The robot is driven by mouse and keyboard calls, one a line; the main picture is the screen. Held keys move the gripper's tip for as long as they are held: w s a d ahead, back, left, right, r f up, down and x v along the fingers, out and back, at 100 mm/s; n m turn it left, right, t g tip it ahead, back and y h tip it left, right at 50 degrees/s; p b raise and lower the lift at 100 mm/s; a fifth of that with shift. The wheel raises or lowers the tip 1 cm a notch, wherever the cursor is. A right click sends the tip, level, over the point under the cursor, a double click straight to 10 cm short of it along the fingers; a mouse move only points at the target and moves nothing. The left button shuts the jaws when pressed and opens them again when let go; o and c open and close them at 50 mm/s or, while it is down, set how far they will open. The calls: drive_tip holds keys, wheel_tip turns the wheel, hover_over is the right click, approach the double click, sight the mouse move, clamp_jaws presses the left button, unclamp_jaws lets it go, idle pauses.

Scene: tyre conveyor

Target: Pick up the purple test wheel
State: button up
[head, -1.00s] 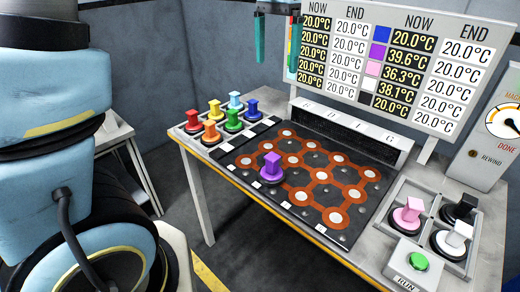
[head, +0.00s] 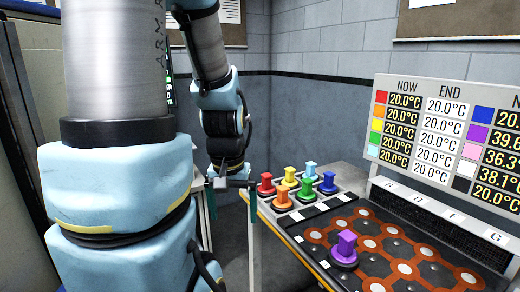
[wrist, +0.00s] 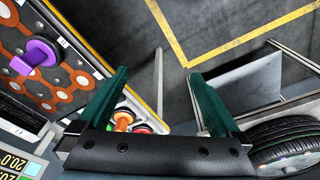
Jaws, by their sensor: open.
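The purple test wheel (head: 346,245) stands upright on the dark board (head: 407,247) with orange tracks and white spots, near the board's front edge. It has a round base and a block-shaped handle on top. It also shows in the wrist view (wrist: 40,52), at the upper left, outside my jaws. My gripper (head: 232,205) hangs left of the table, beside the rack of coloured wheels and well apart from the purple wheel. In the wrist view my gripper (wrist: 158,76) has its two green fingers spread with nothing between them.
A rack (head: 275,212) holds several coloured wheels at the table's left end, close to my gripper. A temperature display (head: 440,130) stands behind the board. In the wrist view, a tyre (wrist: 285,140) lies at the lower right, and open floor with yellow lines lies beyond the fingers.

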drive_tip(key=m+g+b, duration=0.2)
drive_tip(key=m+b, duration=0.7)
drive_tip(key=m, duration=1.9)
hover_over(348, 238)
drive_tip(key=w, duration=0.2)
drive_tip(key=shift+s+a+f, duration=0.2)
drive_tip(key=shift+a+f, duration=0.1)
drive_tip(key=shift+f, duration=0.4)
drive_tip(key=shift+s+d+m, duration=0.15)
drive_tip(key=shift+d+m, duration=0.15)
drive_tip(key=shift+d, duration=0.1)
drive_tip(key=shift+s+f+p, duration=0.1)
drive_tip(key=shift+f+p, duration=0.2)
drive_tip(key=shift+f, duration=0.05)
wheel_tip(348, 238, down, 10)
drive_tip(key=shift+r+p, duration=0.1)
drive_tip(key=shift+p, duration=1)
